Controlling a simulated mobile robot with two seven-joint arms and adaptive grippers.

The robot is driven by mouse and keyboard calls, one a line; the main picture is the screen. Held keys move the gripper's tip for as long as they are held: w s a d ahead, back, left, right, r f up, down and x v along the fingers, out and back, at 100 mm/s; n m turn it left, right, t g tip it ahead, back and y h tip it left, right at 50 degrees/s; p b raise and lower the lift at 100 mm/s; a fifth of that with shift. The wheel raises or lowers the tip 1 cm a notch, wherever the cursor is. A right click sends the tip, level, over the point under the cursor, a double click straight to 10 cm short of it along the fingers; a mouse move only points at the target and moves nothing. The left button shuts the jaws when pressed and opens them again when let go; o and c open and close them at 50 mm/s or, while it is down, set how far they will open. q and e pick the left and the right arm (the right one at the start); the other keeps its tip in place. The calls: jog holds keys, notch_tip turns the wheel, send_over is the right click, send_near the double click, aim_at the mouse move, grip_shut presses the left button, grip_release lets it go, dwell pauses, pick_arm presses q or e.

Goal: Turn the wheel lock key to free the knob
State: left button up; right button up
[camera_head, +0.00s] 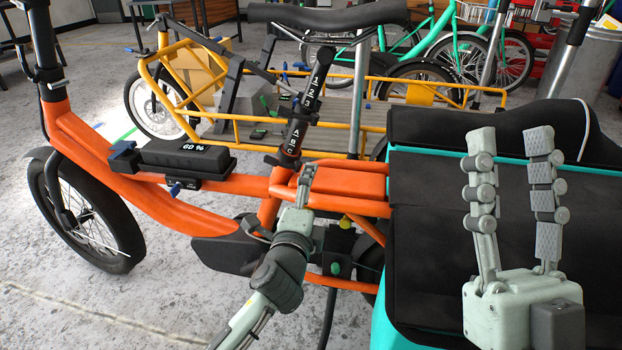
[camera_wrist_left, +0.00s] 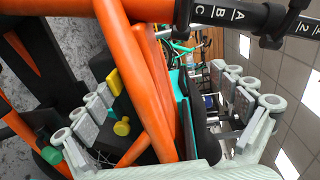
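A yellow knob (camera_head: 345,222) and a green knob (camera_head: 335,268) sit low on the orange bike, behind the seat tube. In the left wrist view, the yellow knob (camera_wrist_left: 122,127) is below a flat yellow piece (camera_wrist_left: 113,82), and the green knob (camera_wrist_left: 52,155) is at lower left. I cannot tell which part is the wheel lock key. My left gripper (camera_head: 307,175) is beside the seat tube, near the orange rear frame. Its fingers (camera_wrist_left: 168,72) are spread apart, with orange tubes in view between them. My right gripper (camera_head: 512,150) is open and empty above the black cargo cover.
The seat post (camera_head: 292,138) with lettered marks rises close to my left gripper. A black battery (camera_head: 188,156) with a blue key-like piece (camera_head: 175,188) lies on the orange frame. The black cargo cover (camera_head: 430,255) fills the right. A yellow cargo bike (camera_head: 240,125) stands behind.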

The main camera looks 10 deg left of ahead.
pick_arm(q)
jog(key=shift+w+a+r, duration=0.1)
jog(key=shift+r, duration=0.5)
jog(key=shift+s+r, duration=0.2)
jog(key=shift+c, duration=0.7)
jog(key=shift+s+f, duration=0.15)
jog(key=shift+s, duration=0.55)
jog(key=c, duration=0.4)
jog(key=shift+s, duration=0.8)
jog(key=c, duration=0.5)
jog(key=s, duration=0.6)
jog(key=shift+f, duration=0.3)
